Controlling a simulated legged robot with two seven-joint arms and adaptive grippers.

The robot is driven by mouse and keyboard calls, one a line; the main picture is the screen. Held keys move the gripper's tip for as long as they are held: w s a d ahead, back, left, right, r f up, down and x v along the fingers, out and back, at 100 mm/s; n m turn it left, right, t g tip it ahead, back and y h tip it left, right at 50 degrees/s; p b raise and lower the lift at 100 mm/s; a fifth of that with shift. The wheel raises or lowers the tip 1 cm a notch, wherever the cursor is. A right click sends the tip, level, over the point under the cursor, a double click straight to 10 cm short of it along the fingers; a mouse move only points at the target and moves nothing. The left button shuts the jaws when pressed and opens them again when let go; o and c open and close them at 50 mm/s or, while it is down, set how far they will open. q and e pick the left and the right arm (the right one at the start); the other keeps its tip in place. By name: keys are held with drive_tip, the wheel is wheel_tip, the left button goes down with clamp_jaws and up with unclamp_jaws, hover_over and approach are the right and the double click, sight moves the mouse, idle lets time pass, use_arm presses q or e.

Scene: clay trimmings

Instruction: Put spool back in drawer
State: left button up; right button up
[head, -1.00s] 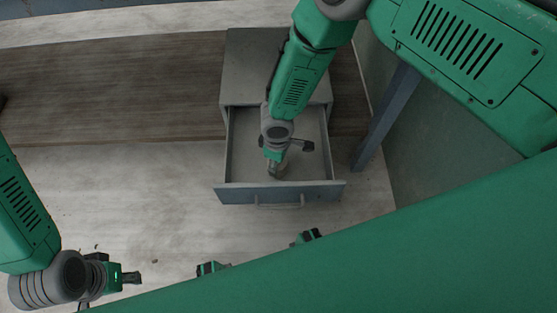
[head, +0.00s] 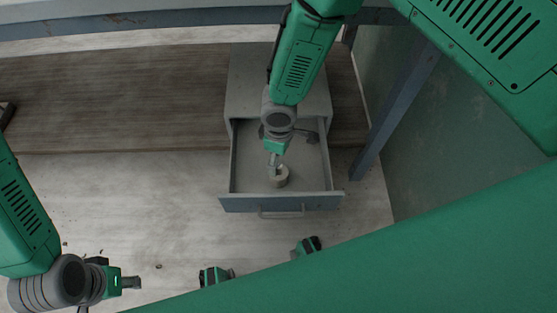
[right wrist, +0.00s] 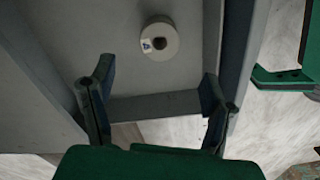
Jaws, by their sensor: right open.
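The spool (head: 280,180), a small pale grey-beige roll, rests on the floor of the open drawer (head: 240,180), near its front. In the right wrist view the spool (right wrist: 167,31) shows its round end with a dark centre hole and a small white-and-blue label. My right gripper (head: 274,162) is over the drawer, just behind the spool in the head view. In the right wrist view its two fingers (right wrist: 158,72) are spread and empty, with the spool beyond their tips. My left gripper (head: 131,282) is at the lower left, away from the drawer; its finger gap is unclear.
The drawer is pulled out of a grey cabinet (head: 240,85), with a handle (head: 282,214) on its front. A blue-grey post (head: 392,115) stands to the right. The pale floor (head: 130,200) left of the drawer is mostly clear, with small scraps.

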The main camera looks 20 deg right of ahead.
drive_tip(key=shift+d+r, duration=0.15)
drive_tip(key=shift+r, duration=0.35)
drive_tip(key=shift+d+r, duration=0.15)
drive_tip(key=shift+r, duration=0.35)
drive_tip(key=s+d+m, duration=0.1)
drive_tip(key=s, duration=0.3)
drive_tip(key=s+d+m+y, duration=0.1)
drive_tip(key=s+d+m, duration=0.1)
drive_tip(key=s, duration=0.3)
drive_tip(key=s+d+m+g+y, duration=0.1)
drive_tip(key=s+d+m, duration=0.1)
drive_tip(key=s, duration=0.3)
drive_tip(key=shift+s+f, duration=0.2)
drive_tip(key=shift+f, duration=0.15)
drive_tip(key=s+d+r+m+t+h, duration=0.1)
drive_tip(key=s+d+r+m+h, duration=0.1)
drive_tip(key=s+d, duration=0.5)
drive_tip(key=d+r+m, duration=0.1)
drive_tip(key=d+m, duration=0.1)
drive_tip(key=d, duration=0.1)
drive_tip(key=shift+s+r+m+t, duration=0.3)
drive_tip(key=shift+s+m, duration=0.1)
drive_tip(key=shift+r+p, duration=0.1)
drive_tip(key=shift+p, duration=0.2)
